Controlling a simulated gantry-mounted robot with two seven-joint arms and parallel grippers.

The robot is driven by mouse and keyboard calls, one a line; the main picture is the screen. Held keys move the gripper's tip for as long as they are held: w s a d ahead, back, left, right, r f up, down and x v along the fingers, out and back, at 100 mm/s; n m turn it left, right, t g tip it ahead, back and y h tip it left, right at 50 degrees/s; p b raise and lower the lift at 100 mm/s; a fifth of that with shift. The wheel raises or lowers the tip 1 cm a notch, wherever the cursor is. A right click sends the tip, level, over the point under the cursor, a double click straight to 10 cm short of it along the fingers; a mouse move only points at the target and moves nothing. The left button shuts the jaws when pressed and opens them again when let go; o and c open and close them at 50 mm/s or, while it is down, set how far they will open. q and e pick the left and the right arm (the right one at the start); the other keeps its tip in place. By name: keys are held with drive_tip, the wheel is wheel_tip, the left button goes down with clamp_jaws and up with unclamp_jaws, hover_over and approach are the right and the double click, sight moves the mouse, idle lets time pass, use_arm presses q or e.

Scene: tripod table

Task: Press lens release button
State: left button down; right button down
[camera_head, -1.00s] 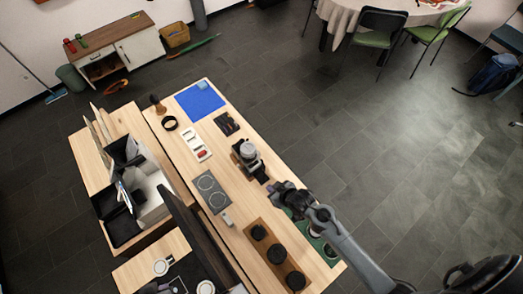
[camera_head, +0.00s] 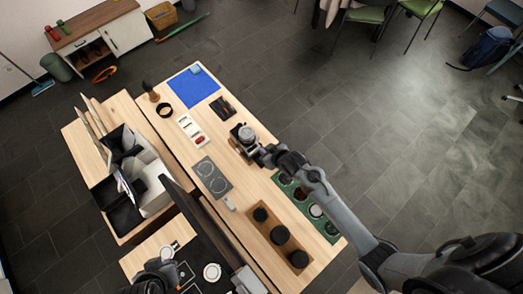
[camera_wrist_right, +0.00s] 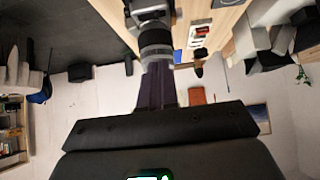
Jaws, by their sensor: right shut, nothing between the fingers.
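The release button is too small to make out. A dark part of my left gripper (camera_head: 153,278) shows at bottom left; its jaws are unclear.
A brown tray (camera_head: 270,226) with black round parts and a green tray (camera_head: 325,229) lie nearer on the table. A grey plate with rings (camera_head: 211,178), a white tray (camera_head: 190,129) and a blue mat (camera_head: 187,90) lie farther left. Open floor is on the right.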

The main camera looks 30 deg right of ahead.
drive_tip(key=b, duration=0.2)
approach(249, 147)
drive_tip(key=w, duration=0.1)
drive_tip(key=b+x, duration=0.3)
drive_tip(key=b, duration=0.1)
drive_tip(key=shift+a+f, duration=0.1)
drive_tip(key=shift+s+f+b, duration=0.1)
drive_tip(key=shift+f+b, duration=0.25)
drive_tip(key=shift+b, duration=0.2)
drive_tip(key=shift+f+b, duration=0.55)
drive_tip(key=shift+b, duration=0.1)
drive_tip(key=shift+f, duration=0.1)
